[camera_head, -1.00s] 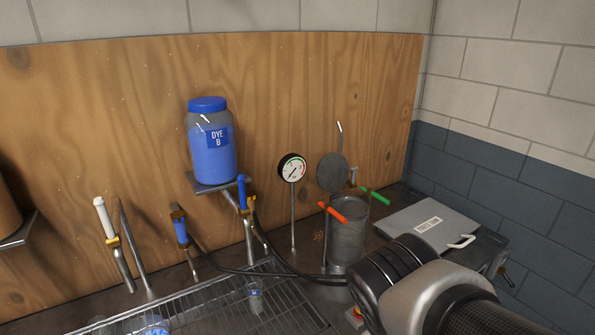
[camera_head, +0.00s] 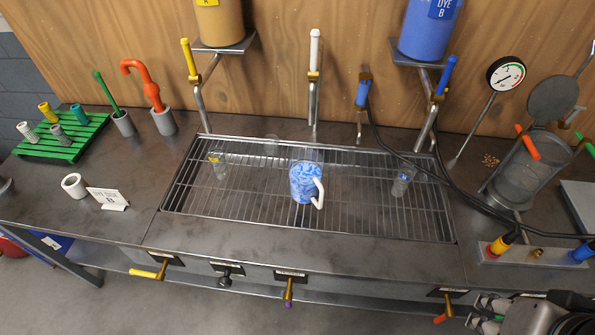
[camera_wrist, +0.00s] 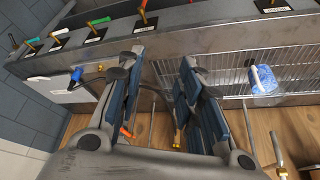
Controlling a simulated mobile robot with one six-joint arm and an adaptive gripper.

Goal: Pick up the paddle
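I cannot tell for sure which thing is the paddle. Two long-handled tools stand upright in grey cups at the left of the bench in the head view: a straight green one (camera_head: 107,94) and an orange one with a hooked top (camera_head: 145,82). Their lower ends are hidden in the cups. My gripper (camera_wrist: 163,75) is open and empty in the wrist view, its two blue-padded fingers well apart. In the head view, parts of my arm show at the lower right corner, far from both tools.
A blue-and-white mug (camera_head: 305,183) and clear glasses stand on the drain grate (camera_head: 250,222). A green rack (camera_head: 62,137) and a white ring (camera_head: 74,186) are at the left. Taps, dye jars and a metal canister (camera_head: 521,172) line the back and right. The front bench strip is clear.

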